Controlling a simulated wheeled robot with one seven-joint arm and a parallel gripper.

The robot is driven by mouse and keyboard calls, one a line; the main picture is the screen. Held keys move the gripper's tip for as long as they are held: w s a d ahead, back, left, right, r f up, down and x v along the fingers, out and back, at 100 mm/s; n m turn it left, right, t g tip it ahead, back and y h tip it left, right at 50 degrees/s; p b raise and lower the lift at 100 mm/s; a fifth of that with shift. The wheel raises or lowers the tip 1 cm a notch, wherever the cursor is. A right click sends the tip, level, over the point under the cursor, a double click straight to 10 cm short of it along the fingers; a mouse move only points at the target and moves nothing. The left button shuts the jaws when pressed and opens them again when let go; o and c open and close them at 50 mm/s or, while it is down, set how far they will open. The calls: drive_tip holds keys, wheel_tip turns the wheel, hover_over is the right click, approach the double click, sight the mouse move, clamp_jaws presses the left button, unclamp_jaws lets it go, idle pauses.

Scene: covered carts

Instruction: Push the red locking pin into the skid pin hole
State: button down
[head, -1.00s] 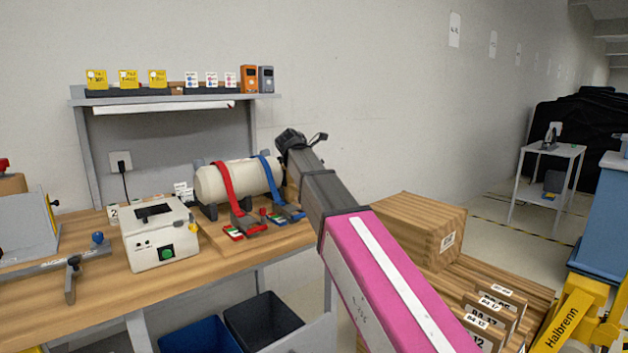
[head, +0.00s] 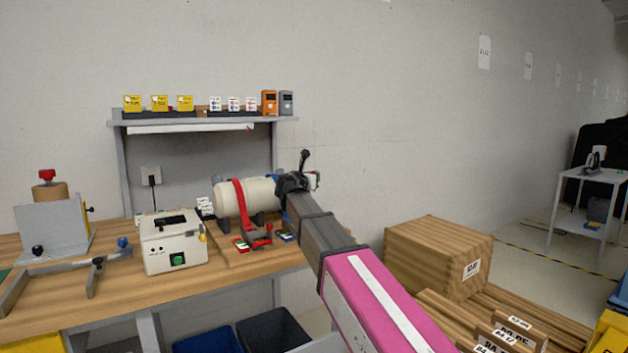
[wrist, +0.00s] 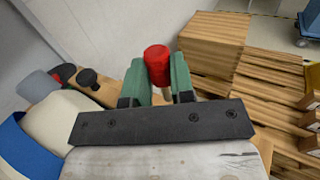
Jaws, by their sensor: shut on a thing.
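My gripper (wrist: 157,82) has green fingers and is shut on the red locking pin (wrist: 158,60); its red head shows between the fingers, with a pale shank below it. In the head view my gripper (head: 314,180) is small, at the right end of the cream tank, with the pin hard to make out. The tank (head: 228,199) lies strapped on a wooden skid (head: 218,245) on the bench. The tank and its blue strap (wrist: 28,150) also show at the left of the wrist view. I cannot make out the skid pin hole.
A white box with a green button (head: 172,247) stands left of the skid on the workbench (head: 110,295). A shelf (head: 205,121) is behind. A wooden crate (head: 430,255) and pallets stand right of the bench. Bins (head: 270,330) sit below.

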drive_tip(key=shift+f, duration=2.9)
drive_tip(key=shift+f, duration=0.95)
drive_tip(key=shift+r, duration=0.1)
drive_tip(key=shift+r, duration=0.55)
drive_tip(key=shift+f, duration=0.6)
idle(0.7)
drive_tip(key=c, duration=0.9)
unclamp_jaws()
drive_tip(key=shift+r, duration=0.1)
